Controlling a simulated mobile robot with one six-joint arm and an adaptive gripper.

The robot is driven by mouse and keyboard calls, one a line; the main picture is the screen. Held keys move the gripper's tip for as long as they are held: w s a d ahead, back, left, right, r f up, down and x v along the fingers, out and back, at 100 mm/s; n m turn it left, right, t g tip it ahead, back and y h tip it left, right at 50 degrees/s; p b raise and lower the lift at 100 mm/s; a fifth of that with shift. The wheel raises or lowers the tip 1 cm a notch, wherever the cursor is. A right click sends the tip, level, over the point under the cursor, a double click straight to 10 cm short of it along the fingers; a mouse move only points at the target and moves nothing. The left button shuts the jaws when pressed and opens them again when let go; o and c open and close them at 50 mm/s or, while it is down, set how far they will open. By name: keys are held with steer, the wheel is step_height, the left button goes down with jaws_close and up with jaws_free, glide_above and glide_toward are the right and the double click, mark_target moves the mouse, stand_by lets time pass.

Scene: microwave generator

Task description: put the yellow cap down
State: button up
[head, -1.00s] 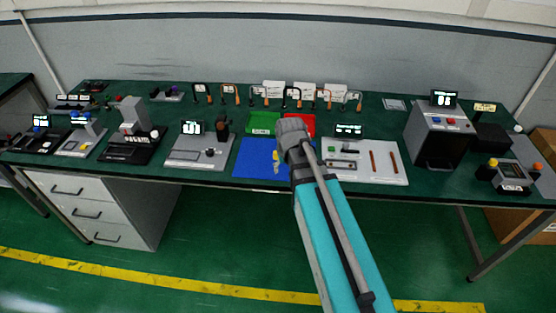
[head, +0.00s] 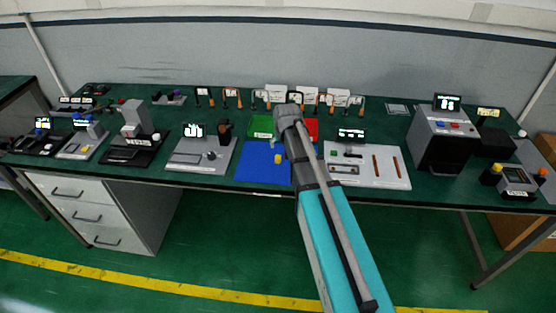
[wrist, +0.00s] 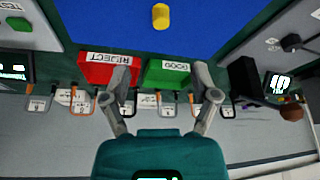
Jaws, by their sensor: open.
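The yellow cap (head: 278,159) stands on the blue mat (head: 256,174) in the head view. In the wrist view the yellow cap (wrist: 160,16) is near the top edge, with bare blue mat (wrist: 105,20) around it. My gripper (wrist: 164,78) is open and empty in the wrist view, its fingers spread apart. The cap is beyond the fingertips and apart from them. In the head view my arm hides the fingertips and the right part of the mat.
A green GOOD bin (wrist: 168,76) and a red REJECT bin (wrist: 98,70) adjoin the mat. A grey panel with tools (head: 388,177) lies right of the mat, and a grey device (head: 200,157) lies left. Hanging tags line the back.

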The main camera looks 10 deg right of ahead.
steer(key=b, duration=0.6)
glide_above(278, 157)
steer(key=s, duration=0.2)
steer(key=shift+s+d+f, duration=0.1)
steer(key=shift+f, duration=1.55)
steer(key=shift+s+f, duration=0.1)
steer(key=shift+f, duration=1.55)
steer(key=shift+w+f+b, duration=0.2)
steer(key=shift+f+b, duration=0.3)
steer(key=shift+b, duration=0.15)
steer(key=shift+b+x, duration=2.35)
steer(key=shift+x, duration=0.25)
steer(key=shift+w+r, duration=0.1)
steer(key=shift+w, duration=0.05)
steer(key=shift+c, duration=0.2)
steer(key=c, duration=0.8)
